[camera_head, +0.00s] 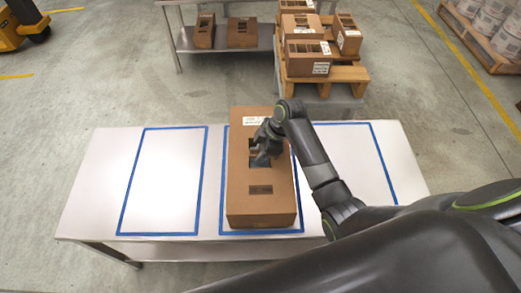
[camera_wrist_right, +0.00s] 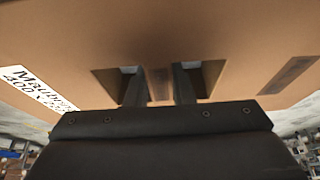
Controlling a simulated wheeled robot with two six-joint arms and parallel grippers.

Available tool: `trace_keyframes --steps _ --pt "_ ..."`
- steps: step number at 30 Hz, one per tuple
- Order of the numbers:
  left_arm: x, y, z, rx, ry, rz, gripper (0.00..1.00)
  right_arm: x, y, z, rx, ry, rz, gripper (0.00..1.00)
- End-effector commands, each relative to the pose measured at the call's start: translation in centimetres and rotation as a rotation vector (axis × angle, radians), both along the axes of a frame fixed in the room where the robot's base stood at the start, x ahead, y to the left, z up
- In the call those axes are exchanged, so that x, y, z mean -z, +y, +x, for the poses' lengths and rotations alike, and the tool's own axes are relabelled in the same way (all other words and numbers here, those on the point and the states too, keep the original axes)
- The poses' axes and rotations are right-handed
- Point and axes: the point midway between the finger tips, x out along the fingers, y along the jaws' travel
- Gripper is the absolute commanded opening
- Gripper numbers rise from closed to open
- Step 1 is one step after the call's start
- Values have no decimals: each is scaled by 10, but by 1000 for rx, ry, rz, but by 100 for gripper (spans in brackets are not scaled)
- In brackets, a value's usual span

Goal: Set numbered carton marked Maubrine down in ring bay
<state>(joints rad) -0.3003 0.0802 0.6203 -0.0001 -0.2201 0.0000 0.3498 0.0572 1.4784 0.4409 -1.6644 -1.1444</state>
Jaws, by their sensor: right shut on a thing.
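A brown carton (camera_head: 262,205) stands on the white table, inside or just over the middle of three blue-taped bays (camera_head: 225,190). In the right wrist view the carton (camera_wrist_right: 160,45) fills the picture, with a white label (camera_wrist_right: 38,88) reading "Maubrine" and "400" at its left. My right gripper (camera_head: 262,155) is on the carton's top. In the right wrist view its fingers (camera_wrist_right: 160,85) reach into two openings and are shut on the strip of cardboard between them. Whether the carton touches the table I cannot tell. My left gripper is not in view.
The left bay (camera_head: 160,180) and the right bay (camera_head: 350,160) are empty. Behind the table, a wooden pallet (camera_head: 330,73) bears several cartons, and a metal bench (camera_head: 205,40) holds two more. A pallet of white tubs (camera_head: 490,25) stands at the far right.

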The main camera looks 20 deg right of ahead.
Motion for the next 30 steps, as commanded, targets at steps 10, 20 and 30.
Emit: trace_keyframes --steps 10,20,30 --pt "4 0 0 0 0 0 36 7 1 1 0 -4 1 0" --pt "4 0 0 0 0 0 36 7 1 1 0 -4 1 0" --pt "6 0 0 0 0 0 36 12 1 1 0 -3 1 0"
